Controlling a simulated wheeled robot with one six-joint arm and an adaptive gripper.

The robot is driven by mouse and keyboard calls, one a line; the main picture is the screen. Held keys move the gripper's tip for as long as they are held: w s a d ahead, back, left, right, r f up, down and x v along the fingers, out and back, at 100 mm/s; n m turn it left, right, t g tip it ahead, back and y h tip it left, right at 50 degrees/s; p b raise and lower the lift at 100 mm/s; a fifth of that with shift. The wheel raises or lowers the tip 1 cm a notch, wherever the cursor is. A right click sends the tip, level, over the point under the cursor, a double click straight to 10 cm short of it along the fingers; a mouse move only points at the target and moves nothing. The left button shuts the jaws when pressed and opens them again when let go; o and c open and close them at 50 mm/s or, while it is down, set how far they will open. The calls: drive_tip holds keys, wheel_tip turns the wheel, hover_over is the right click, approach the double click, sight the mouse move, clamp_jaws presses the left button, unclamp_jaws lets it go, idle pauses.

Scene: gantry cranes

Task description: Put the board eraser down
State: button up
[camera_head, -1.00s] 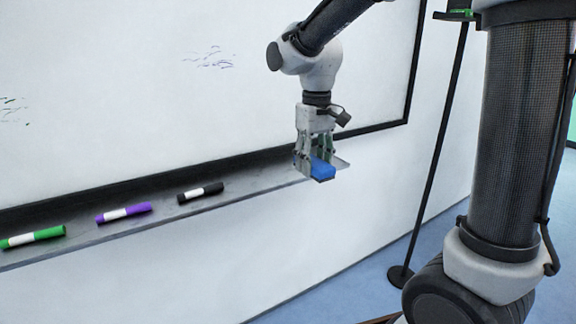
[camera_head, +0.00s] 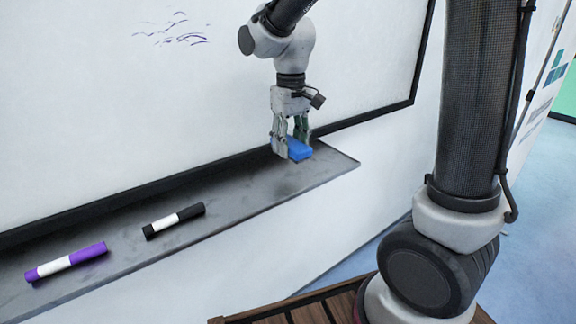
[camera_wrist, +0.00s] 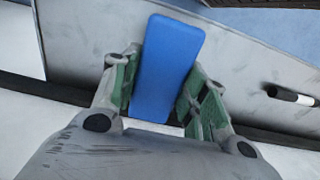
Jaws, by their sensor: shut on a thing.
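The blue board eraser (camera_head: 298,149) is between the fingers of my gripper (camera_head: 292,152), at the right end of the whiteboard's tray (camera_head: 240,190). My gripper points down and is shut on it. In the wrist view the eraser (camera_wrist: 166,68) is a long blue block between the green-padded fingers (camera_wrist: 160,100), with the grey tray (camera_wrist: 85,40) behind it. The eraser is over the tray or resting on it; I cannot tell whether its underside touches.
A black marker (camera_head: 174,220) and a purple marker (camera_head: 66,262) lie on the tray to the left. The whiteboard (camera_head: 100,90) rises behind the tray. The tray's right end (camera_head: 345,163) is clear. A wooden slatted surface (camera_head: 310,312) is at the bottom.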

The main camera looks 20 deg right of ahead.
sight(290, 176)
wheel_tip(290, 176, down, 7)
drive_tip(key=shift+r, duration=0.2)
drive_tip(key=shift+f, duration=0.15)
drive_tip(key=o, duration=0.9)
wheel_tip(290, 176, up, 12)
drive_tip(key=shift+r, duration=0.15)
drive_tip(key=s+d+r+m+t, duration=0.2)
drive_tip(key=s+d+m+t, duration=0.1)
drive_tip(key=s+d, duration=1.2)
drive_tip(key=s+t, duration=0.1)
drive_tip(key=s, duration=0.3)
drive_tip(key=shift+m, duration=0.3)
